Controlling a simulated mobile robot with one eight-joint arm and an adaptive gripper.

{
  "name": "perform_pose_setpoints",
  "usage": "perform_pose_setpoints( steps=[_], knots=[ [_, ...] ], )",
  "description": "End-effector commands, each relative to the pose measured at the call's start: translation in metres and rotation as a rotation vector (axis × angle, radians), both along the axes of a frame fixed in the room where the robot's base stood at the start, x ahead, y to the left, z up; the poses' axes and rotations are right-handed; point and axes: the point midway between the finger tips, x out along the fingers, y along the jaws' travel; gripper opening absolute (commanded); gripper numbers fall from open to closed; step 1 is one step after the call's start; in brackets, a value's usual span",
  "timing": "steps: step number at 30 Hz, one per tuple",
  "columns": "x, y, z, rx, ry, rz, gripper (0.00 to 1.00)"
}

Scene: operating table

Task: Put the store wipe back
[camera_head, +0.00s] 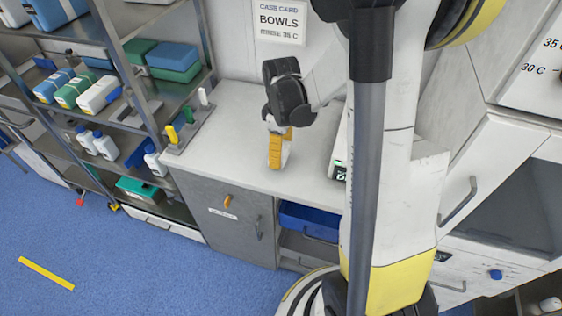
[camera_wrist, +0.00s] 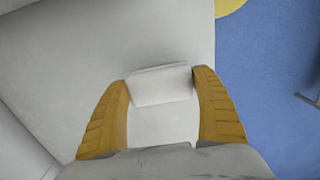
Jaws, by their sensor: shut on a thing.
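My gripper (camera_head: 277,158) points down over the white worktop (camera_head: 232,120). It also shows in the wrist view (camera_wrist: 160,84), with its two ribbed yellow fingers shut on a pale, block-like thing, which I take to be the wipe (camera_wrist: 160,85). The wipe sits between the fingertips, a finger on each side. In the head view the fingers and their angle mostly hide it. I cannot tell whether it touches the worktop.
A rack (camera_head: 190,125) with yellow, green and white upright pieces stands at the worktop's left. Metal shelves (camera_head: 140,85) with boxes and bottles stand further left. A dark-faced device (camera_head: 339,172) is partly hidden behind my arm. A blue tray (camera_head: 308,221) sits below the worktop.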

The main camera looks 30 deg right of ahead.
Motion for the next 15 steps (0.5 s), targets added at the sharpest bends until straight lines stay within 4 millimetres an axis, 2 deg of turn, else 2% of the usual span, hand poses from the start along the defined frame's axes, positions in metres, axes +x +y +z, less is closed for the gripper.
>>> perform_pose_setpoints(
  steps=[7, 9, 14, 15],
  knots=[
    [0.000, 0.000, -0.034, 0.001, -0.001, 0.000, 0.54],
    [0.000, 0.000, -0.038, 0.001, -0.001, -0.001, 0.50],
    [0.000, 0.000, -0.036, 0.001, 0.000, -0.001, 0.50],
    [0.000, 0.000, -0.036, 0.001, 0.000, -0.001, 0.90]
  ],
)
